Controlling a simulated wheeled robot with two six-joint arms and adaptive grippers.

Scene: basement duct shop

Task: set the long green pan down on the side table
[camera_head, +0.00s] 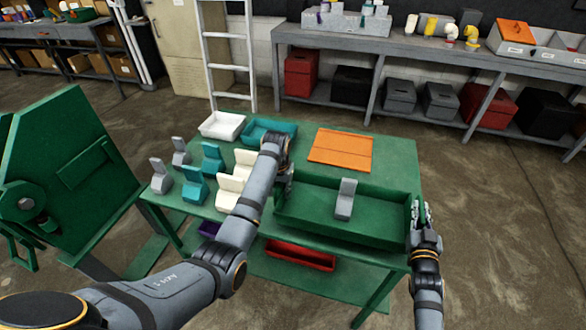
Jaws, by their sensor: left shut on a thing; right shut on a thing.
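The long green pan (310,213) is level over the right front part of the green table (395,152), the likely side table. Its underside is hidden, so I cannot tell whether it touches the top. A grey angled piece (346,199) stands in the pan. My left gripper (284,184) is shut on the pan's left end, partly hidden by my arm. My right gripper (418,212) is shut on the pan's right end.
An orange panel (340,147) lies behind the pan. Teal (194,188), cream and grey angled pieces, a white tray (222,125) and a teal tray (262,130) fill the left side. A red bin (298,254) is on the lower shelf. A green machine (75,175) stands left.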

